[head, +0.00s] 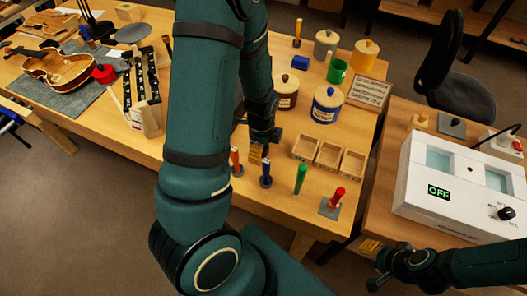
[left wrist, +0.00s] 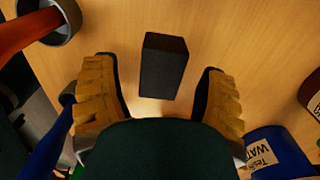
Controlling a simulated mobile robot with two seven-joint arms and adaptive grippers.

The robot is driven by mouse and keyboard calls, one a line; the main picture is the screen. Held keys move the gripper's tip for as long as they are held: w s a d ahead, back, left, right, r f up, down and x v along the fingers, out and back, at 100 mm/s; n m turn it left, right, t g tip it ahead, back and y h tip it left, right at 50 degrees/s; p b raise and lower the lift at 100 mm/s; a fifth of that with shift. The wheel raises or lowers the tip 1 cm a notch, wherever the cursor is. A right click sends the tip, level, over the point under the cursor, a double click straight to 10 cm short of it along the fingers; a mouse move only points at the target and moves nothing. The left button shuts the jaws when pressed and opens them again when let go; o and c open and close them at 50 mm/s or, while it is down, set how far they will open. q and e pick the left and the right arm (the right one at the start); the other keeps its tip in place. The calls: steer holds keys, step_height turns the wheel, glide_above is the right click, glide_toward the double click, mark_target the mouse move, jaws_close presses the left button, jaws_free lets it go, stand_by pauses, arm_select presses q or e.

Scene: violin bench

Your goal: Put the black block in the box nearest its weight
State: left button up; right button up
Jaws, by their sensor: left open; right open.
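The black block (left wrist: 163,67) stands on the wooden table in the left wrist view, just beyond and between the fingers of my left gripper (left wrist: 160,100). The fingers are apart and not touching it. In the head view my left gripper (head: 257,150) points down at the table, and I cannot make out the block there. Three open wooden boxes, left (head: 305,147), middle (head: 328,155) and right (head: 353,163), stand in a row to the right of this gripper. They look empty, and I see no readable weight marks. My right gripper (head: 378,265) is open and empty at the lower right.
A red-handled tool (head: 235,160), a blue-handled tool (head: 266,172) and a green tool (head: 300,178) stand upright near my left gripper. A blue jar (head: 327,105) stands behind the boxes. A white device (head: 455,205) reading OFF is on the right table.

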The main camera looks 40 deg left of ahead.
arm_select(q)
steer(key=shift+f, duration=0.3)
steer(key=shift+c, duration=0.6)
steer(key=c, duration=1.1)
step_height(320, 180, up, 10)
steer(key=p, duration=0.3)
steer(key=shift+r, duration=0.1)
arm_select(e)
step_height(320, 180, up, 3)
steer(key=shift+w+f, duration=0.1)
steer(key=shift+w, duration=0.05)
arm_select(q)
steer(key=shift+w+d+r+n+p, duration=0.2)
steer(key=shift+d+n+p, duration=0.1)
steer(key=shift+p, duration=0.15)
steer(key=w+d+r+n+p, duration=0.2)
steer(key=d+n, duration=0.2)
steer(key=w+d+r+n+p, duration=0.2)
steer(key=d+n+p, duration=0.1)
steer(key=d+n, duration=0.2)
steer(key=w+d+r+n+p, duration=0.2)
steer(key=d+n+p, duration=0.1)
steer(key=d+n, duration=0.1)
steer(key=shift+w+d+n, duration=0.4)
steer(key=shift+d, duration=0.25)
arm_select(e)
step_height(320, 180, up, 9)
steer(key=w, duration=0.1)
steer(key=shift+w+d+t, duration=0.3)
steer(key=shift+w, duration=0.1)
